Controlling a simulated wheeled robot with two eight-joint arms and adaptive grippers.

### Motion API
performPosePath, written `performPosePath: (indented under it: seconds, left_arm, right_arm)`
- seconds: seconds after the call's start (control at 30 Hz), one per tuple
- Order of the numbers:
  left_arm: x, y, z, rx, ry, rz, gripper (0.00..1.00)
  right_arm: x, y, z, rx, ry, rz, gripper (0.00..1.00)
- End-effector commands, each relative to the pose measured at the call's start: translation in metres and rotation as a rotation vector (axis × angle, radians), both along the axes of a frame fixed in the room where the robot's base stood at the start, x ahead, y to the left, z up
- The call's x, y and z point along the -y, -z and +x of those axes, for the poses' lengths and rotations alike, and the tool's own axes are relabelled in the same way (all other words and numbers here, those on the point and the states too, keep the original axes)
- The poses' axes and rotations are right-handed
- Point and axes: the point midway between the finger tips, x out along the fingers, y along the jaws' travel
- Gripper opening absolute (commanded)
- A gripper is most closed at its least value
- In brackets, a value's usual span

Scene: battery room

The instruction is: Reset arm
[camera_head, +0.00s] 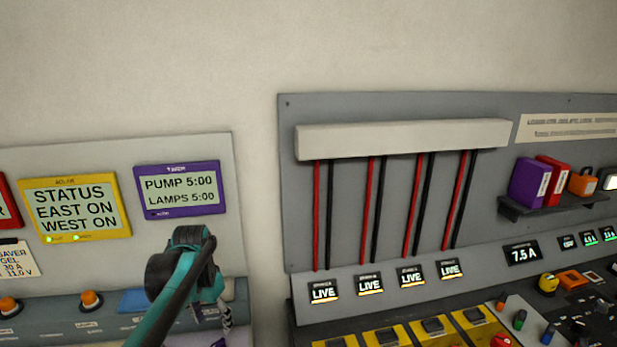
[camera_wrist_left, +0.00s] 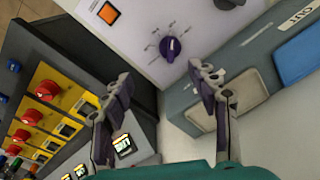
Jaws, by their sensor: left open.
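My left arm (camera_head: 180,275), teal and black, rises from the bottom of the head view in front of the left console. Its gripper (camera_head: 218,318) hangs low beside the arm and is partly hidden behind it. In the left wrist view my left gripper (camera_wrist_left: 163,82) is open, its two dark fingers spread wide with nothing between them. Beyond the fingers is a pale panel with a purple rotary knob (camera_wrist_left: 171,47); I see no contact with it. My right gripper is not in view.
Left are a yellow status screen (camera_head: 75,208) and a purple timer screen (camera_head: 180,190). Right is a grey panel (camera_head: 390,220) with red and black cables above several LIVE displays. A shelf (camera_head: 555,206) holds binders. Red knobs on yellow plates (camera_wrist_left: 46,90) show in the wrist view.

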Motion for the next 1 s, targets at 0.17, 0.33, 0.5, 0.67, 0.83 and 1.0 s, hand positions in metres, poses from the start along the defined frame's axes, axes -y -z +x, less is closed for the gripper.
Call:
performPosePath:
  seconds: [0.17, 0.33, 0.5, 0.67, 0.83, 1.0]
  left_arm:
    - [0.031, -0.015, -0.057, 0.145, -0.071, 0.000, 0.60]
    - [0.054, -0.012, -0.109, 0.285, -0.144, -0.021, 0.60]
    - [0.071, 0.006, -0.154, 0.415, -0.210, -0.061, 0.60]
    - [0.080, 0.024, -0.179, 0.496, -0.250, -0.096, 0.60]
    - [0.084, 0.032, -0.187, 0.530, -0.267, -0.114, 0.60]
    - [0.084, 0.032, -0.187, 0.533, -0.269, -0.115, 0.60]
  right_arm:
    - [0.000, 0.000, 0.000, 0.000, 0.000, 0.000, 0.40]
    - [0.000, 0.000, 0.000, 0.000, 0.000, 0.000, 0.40]
    - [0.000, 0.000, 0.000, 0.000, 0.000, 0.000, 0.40]
    - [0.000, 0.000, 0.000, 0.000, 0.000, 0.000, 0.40]
    - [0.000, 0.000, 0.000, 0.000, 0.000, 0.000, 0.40]
    - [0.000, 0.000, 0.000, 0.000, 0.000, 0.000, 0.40]
